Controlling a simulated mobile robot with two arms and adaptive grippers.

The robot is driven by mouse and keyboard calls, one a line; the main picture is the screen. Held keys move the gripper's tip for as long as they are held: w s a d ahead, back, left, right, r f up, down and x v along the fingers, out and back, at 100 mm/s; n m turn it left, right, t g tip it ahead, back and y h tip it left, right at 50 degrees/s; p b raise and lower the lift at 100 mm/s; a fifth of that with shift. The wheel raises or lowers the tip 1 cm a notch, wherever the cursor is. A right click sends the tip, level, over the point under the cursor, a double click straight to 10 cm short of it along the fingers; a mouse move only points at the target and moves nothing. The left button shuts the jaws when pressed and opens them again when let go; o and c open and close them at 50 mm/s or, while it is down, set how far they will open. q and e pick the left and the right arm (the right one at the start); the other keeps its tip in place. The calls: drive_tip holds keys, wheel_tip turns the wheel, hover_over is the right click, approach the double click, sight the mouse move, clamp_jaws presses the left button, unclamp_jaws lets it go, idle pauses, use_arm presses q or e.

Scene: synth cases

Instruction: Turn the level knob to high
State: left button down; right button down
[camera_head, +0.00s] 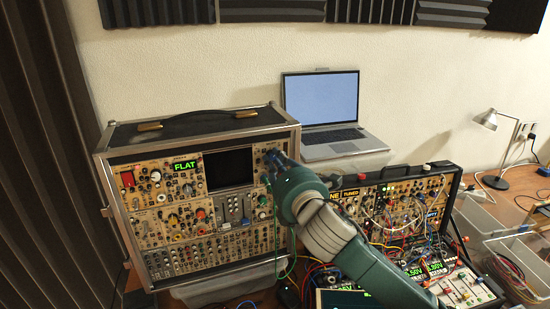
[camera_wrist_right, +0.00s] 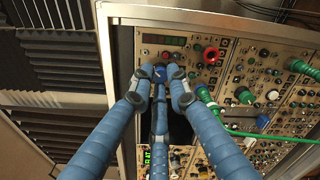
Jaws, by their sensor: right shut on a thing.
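The modular synth case (camera_head: 220,125) stands upright at the left, its beige panel full of small knobs, switches and jacks. My right gripper (camera_head: 271,162) is at the panel's upper right, beside the dark screen (camera_head: 228,169). In the right wrist view its blue fingers (camera_wrist_right: 160,76) close together over one small knob (camera_wrist_right: 160,73). The gripper is shut on this knob, and the fingers hide most of it. Its marking and pointer are too small or covered to read, so I cannot tell its setting. My left gripper is in neither view.
A second synth case (camera_head: 455,170) with many patch cables stands right of my arm. A laptop (camera_head: 321,105) is open behind. A desk lamp (camera_head: 489,121) and clear bins (camera_head: 518,246) are at the right. A green cable (camera_wrist_right: 270,136) plugs into the panel near the gripper.

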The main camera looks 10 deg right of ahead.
drive_tip(key=m, duration=0.2)
drive_tip(key=m+p, duration=0.1)
drive_tip(key=m, duration=0.1)
drive_tip(key=shift+d+r+m, duration=0.15)
drive_tip(key=shift+r+m, duration=0.05)
drive_tip(key=shift+m, duration=0.1)
drive_tip(key=m+p, duration=0.1)
drive_tip(key=m, duration=0.7)
drive_tip(key=shift+f+m+y+p, duration=0.15)
drive_tip(key=shift+m+y+p, duration=0.15)
drive_tip(key=shift+m+p, duration=0.1)
drive_tip(key=shift+f+m+p, duration=0.15)
drive_tip(key=shift+m+p, duration=0.1)
drive_tip(key=shift+m, duration=0.8)
drive_tip(key=shift+f+m+p, duration=0.1)
drive_tip(key=shift+m+p, duration=0.1)
drive_tip(key=shift+m, duration=0.85)
drive_tip(key=shift+f, duration=0.15)
drive_tip(key=c, duration=1.7)
unclamp_jaws()
drive_tip(key=shift+o, duration=0.2)
drive_tip(key=shift+s, duration=0.1)
